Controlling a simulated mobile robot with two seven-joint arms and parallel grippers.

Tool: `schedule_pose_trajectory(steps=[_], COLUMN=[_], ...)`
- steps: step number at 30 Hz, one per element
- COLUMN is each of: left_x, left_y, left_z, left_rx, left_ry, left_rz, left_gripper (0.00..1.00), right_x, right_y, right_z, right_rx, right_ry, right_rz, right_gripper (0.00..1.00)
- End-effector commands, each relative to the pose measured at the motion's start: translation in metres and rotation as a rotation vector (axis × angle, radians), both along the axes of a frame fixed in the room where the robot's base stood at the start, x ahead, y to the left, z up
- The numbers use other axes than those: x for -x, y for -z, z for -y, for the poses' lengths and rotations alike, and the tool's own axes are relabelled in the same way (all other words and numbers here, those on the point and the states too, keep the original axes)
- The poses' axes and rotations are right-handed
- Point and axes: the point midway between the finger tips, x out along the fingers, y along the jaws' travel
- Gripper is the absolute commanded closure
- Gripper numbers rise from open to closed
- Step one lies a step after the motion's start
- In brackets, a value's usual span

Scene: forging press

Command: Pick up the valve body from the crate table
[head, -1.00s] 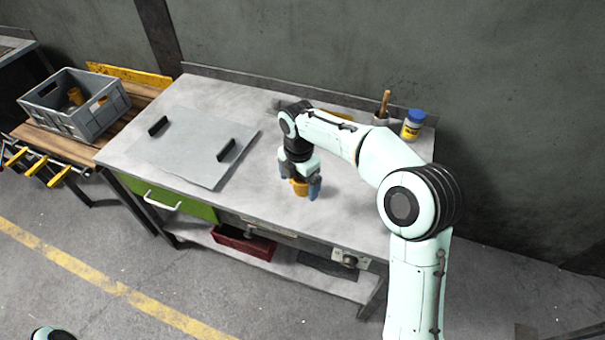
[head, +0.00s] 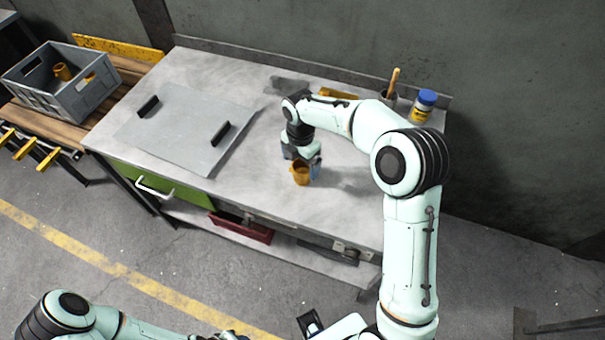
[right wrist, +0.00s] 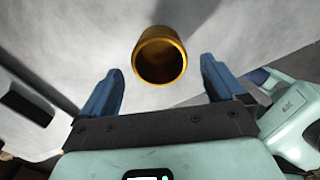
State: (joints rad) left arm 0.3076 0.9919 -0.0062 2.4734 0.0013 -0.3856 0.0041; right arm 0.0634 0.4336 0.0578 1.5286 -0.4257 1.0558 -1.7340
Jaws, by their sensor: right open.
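One gold, hollow cylindrical valve body (head: 300,174) stands on the grey workbench, right by my right gripper (head: 304,163). In the right wrist view the valve body (right wrist: 160,56) shows its round dark opening, between and a little beyond the tips of the open blue fingers. It looks clear of both fingers. Another gold piece (head: 62,71) sits inside the grey crate (head: 85,103) on the wooden crate table (head: 30,109) at the left. My left arm shows at the bottom edge; its gripper (head: 228,336) is mostly cut off there.
A grey plate with two black handles (head: 190,128) lies on the workbench (head: 240,80). A blue-lidded jar (head: 423,106) and a cup with a wooden-handled tool (head: 392,90) stand at the back right. A red bin (head: 240,228) is on the lower shelf. Floor in front is free.

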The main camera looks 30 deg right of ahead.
Motion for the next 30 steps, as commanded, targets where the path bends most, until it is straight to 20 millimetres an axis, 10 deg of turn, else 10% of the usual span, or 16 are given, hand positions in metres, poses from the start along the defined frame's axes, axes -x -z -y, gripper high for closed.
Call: schedule_pose_trajectory(steps=[21, 30], left_x=[0.001, 0.001], left_y=[0.002, 0.002], left_z=[0.000, 0.000], left_rx=[0.000, 0.000], left_ry=[0.000, 0.000], left_rz=[0.000, 0.000], left_gripper=[0.57, 0.57], right_x=[-0.001, -0.002], right_y=[0.054, 0.053], right_z=[0.006, 0.006], right_rx=[0.001, 0.000], right_ry=[0.000, 0.000], right_rz=[0.001, 0.003], right_gripper=[0.04, 0.80])
